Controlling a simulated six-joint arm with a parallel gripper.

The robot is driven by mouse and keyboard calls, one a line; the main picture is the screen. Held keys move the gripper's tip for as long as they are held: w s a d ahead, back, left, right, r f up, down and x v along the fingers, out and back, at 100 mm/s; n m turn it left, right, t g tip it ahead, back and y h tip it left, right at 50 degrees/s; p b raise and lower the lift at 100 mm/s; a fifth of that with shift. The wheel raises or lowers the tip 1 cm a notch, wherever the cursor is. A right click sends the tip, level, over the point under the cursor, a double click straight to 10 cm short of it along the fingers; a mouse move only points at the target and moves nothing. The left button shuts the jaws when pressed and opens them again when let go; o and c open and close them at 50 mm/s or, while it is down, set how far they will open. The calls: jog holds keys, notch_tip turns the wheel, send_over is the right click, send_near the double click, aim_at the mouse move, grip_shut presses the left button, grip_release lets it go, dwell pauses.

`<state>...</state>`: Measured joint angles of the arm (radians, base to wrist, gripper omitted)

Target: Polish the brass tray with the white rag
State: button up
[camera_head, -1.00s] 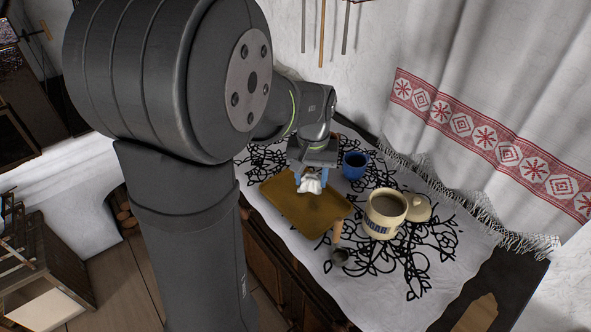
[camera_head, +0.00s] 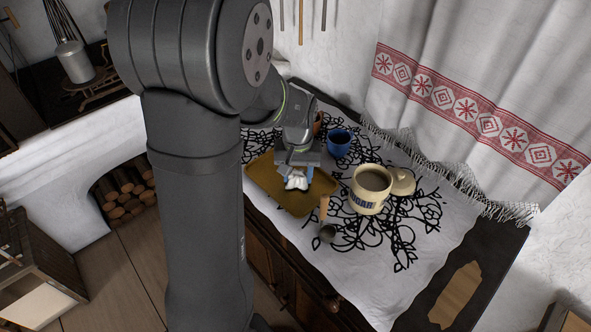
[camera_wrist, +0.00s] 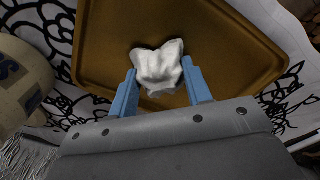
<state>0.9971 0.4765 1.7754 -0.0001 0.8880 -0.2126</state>
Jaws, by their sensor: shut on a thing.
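The brass tray (camera_head: 262,178) lies on the patterned white cloth, left of the jar in the head view. It also fills much of the wrist view (camera_wrist: 110,45), with its raised rim showing. My gripper (camera_head: 296,172) is over the tray, pointing down. Its blue fingers (camera_wrist: 162,92) are shut on the white rag (camera_wrist: 158,68), which is bunched between and beyond the fingertips. The rag (camera_head: 296,182) looks to be at the tray's surface, but I cannot tell if it touches. My arm and gripper hide part of the tray.
A blue mug (camera_head: 340,143) and a brownish pot (camera_head: 318,122) stand behind. A wooden-handled ladle-like tool (camera_head: 327,232) lies near the tray's front right corner. A curtain (camera_head: 470,110) hangs at right.

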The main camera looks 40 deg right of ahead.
jog(key=shift+d+f, duration=0.2)
jog(key=shift+d, duration=1.1)
jog(key=shift+a+f, duration=0.1)
jog(key=shift+a, duration=1.5)
jog(key=shift+w+a, duration=0.15)
jog(key=shift+w, duration=0.8)
jog(key=shift+w+d, duration=0.15)
jog(key=shift+d, duration=1.65)
jog(key=shift+a, duration=1.9)
jog(key=shift+w+d, duration=0.15)
jog(key=shift+w, duration=0.95)
jog(key=shift+d, duration=1.6)
jog(key=a, duration=0.3)
jog(key=shift+s+a, duration=0.1)
jog(key=shift+a, duration=0.05)
notch_tip(320, 180, up, 8)
